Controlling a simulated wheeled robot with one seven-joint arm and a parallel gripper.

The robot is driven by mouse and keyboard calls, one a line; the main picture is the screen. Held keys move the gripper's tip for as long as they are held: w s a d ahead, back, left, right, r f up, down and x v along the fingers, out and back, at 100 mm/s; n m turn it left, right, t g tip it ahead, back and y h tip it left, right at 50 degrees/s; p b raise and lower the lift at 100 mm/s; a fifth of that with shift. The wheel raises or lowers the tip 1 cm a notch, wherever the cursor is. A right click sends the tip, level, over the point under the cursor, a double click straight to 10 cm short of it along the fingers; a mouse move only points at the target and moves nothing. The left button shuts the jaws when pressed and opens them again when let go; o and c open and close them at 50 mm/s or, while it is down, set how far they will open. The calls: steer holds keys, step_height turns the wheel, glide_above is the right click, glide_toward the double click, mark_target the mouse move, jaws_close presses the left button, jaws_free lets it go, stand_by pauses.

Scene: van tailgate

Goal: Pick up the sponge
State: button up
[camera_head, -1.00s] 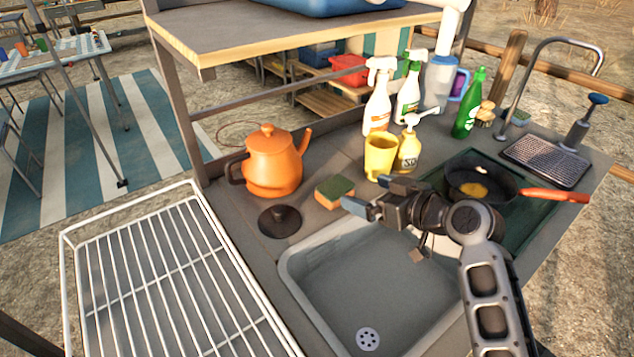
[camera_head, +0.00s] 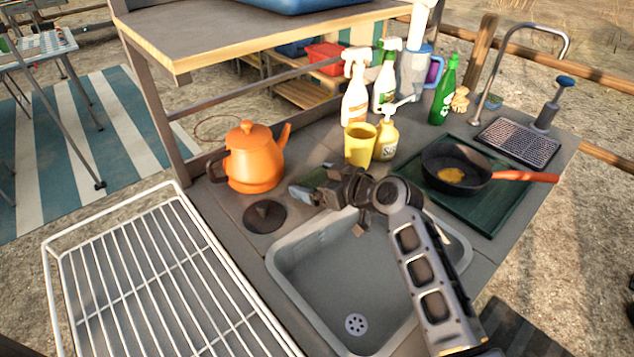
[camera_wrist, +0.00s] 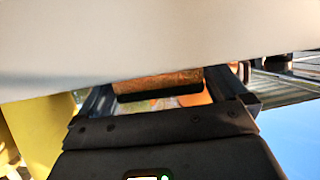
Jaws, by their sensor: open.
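The sponge (camera_head: 313,177) lies on the counter behind the sink, between the orange kettle and the yellow cup. Only a bit of its green top shows in the head view, because my gripper (camera_head: 314,191) covers most of it. In the wrist view an orange-brown strip that looks like the sponge's side (camera_wrist: 158,82) shows between the two fingers of my gripper (camera_wrist: 165,95). The jaws are open, with a finger to either side of that strip. Whether either finger touches it, I cannot tell.
The orange kettle (camera_head: 253,160) and a dark lid (camera_head: 265,216) stand left of my gripper. The yellow cup (camera_head: 360,144) and a soap pump bottle (camera_head: 386,138) are close behind it. The sink (camera_head: 345,285) is in front; a pan (camera_head: 455,168) is at right.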

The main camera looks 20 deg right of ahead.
steer(key=shift+c, duration=0.2)
steer(key=c, duration=0.8)
